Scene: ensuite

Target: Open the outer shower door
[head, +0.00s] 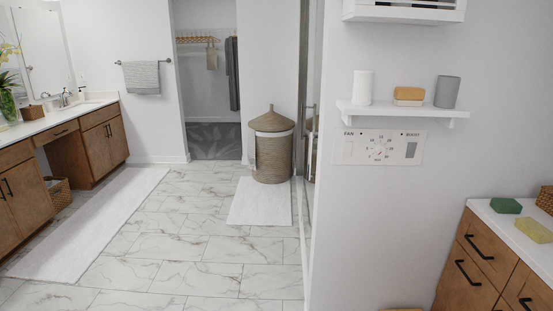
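What looks like the glass shower door (307,215) stands in the middle of the head view, seen almost edge-on along the left side of the near wall. A slim vertical handle (309,145) shows on it at mid height. Most of the door and the shower behind it are hidden by the near wall. I cannot tell from this angle whether the door is shut or ajar. My gripper is not in view.
The near wall (400,230) fills the right, with a small shelf (400,110) and a drawer cabinet (480,262). A wicker hamper (272,158) and white mat (260,204) lie near the door. The marble floor (180,250) is open. A vanity (90,145) stands left.

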